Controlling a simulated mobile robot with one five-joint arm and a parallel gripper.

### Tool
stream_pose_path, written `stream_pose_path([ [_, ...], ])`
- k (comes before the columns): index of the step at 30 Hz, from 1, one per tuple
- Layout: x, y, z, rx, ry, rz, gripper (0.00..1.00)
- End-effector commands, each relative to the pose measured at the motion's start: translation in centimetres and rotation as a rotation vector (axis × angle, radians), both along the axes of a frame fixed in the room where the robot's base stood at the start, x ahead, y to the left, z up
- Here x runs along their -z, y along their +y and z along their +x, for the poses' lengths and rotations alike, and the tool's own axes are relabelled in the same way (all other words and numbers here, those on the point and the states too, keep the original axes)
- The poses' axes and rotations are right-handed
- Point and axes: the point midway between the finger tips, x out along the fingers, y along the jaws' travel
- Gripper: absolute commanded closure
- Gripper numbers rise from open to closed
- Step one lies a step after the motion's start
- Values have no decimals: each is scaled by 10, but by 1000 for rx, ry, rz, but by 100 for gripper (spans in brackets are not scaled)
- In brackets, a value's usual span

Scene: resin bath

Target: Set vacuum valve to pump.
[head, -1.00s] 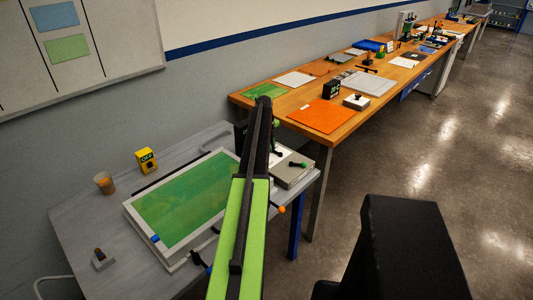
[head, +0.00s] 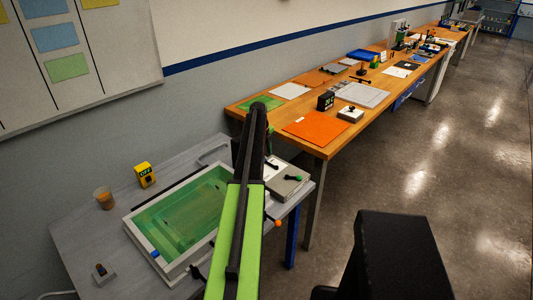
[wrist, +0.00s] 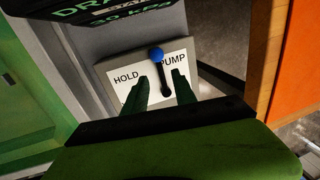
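The vacuum valve's lever, with a blue ball knob (wrist: 157,55) and a black stem, shows in the wrist view on a white label plate (wrist: 125,90) reading HOLD at left and PUMP at right. The knob stands between the two words, close to the start of PUMP. My gripper (wrist: 161,82) is open, with one dark green finger on each side of the stem. I see gaps beside the stem; whether a finger touches it I cannot tell. In the head view my arm hides the gripper and the lever.
The green resin bath (head: 160,212) lies left of my arm. A grey box (head: 289,186) with a green-knobbed lever stands right of it. A yellow OFF box (head: 145,175) and a cup (head: 104,199) stand at the back left. A wooden bench (head: 317,145) runs away to the right.

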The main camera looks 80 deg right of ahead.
Motion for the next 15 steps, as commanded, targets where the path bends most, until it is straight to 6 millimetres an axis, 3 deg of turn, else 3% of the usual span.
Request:
stream_pose_path([
  [1,-25,3,1,0,0,0,67],
  [3,-41,5,3,0,0,0,67],
  [12,-107,17,11,0,-1,1,67],
  [15,-120,19,13,0,-1,1,67],
])
